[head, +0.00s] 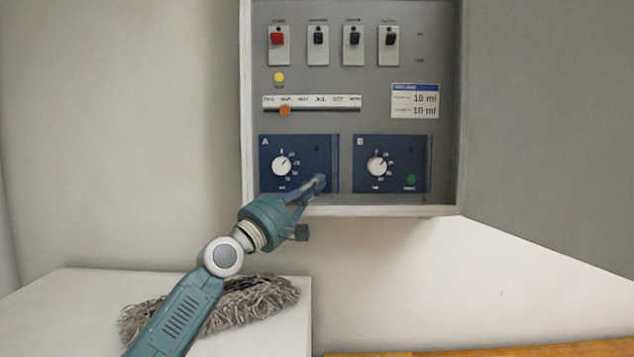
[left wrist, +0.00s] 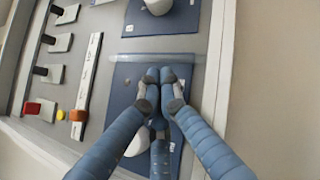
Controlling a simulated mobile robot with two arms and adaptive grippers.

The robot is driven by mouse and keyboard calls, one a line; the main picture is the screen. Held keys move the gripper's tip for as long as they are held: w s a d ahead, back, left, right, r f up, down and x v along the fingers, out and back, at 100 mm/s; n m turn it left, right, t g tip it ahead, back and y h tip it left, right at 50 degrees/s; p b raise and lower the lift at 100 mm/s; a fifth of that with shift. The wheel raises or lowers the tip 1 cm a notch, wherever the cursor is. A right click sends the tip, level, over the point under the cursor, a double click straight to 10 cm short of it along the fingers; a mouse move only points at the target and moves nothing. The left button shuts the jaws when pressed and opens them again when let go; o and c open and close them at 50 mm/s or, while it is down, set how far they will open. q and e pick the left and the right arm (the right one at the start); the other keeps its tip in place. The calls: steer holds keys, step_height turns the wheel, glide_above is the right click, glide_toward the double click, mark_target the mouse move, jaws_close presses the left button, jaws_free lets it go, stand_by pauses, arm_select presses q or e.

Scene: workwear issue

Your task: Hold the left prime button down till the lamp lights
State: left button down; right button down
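The left blue module A (head: 265,178) is set low in the open cabinet, with a white dial (head: 282,166) and a small dark round spot (head: 317,149), apparently its lamp, unlit. My left gripper (head: 319,182) is at the module's lower right corner, fingertips pointing at the panel. Its fingers cover the place of the left prime button, so the button is hidden. In the left wrist view the fingertips (left wrist: 161,78) are close together with nothing seen between them, over or against module A (left wrist: 123,97). I cannot tell whether they touch or press. My right gripper is not in view.
Module B (head: 362,184) has a green button (head: 410,180) and a dial (head: 377,167). Above are several switches (head: 353,45), an orange slider (head: 285,110) and a label (head: 415,101). The cabinet door (head: 550,110) stands open at right. A grey mop head (head: 255,298) lies below.

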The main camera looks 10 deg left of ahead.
arm_select(q)
steer(key=shift+w+b, duration=0.25)
steer(key=shift+b, duration=0.2)
stand_by(0.3)
stand_by(1.7)
steer(key=s+p, duration=0.1)
steer(key=p, duration=0.2)
steer(key=shift+s+d, duration=0.1)
steer(key=shift+s, duration=0.15)
stand_by(0.3)
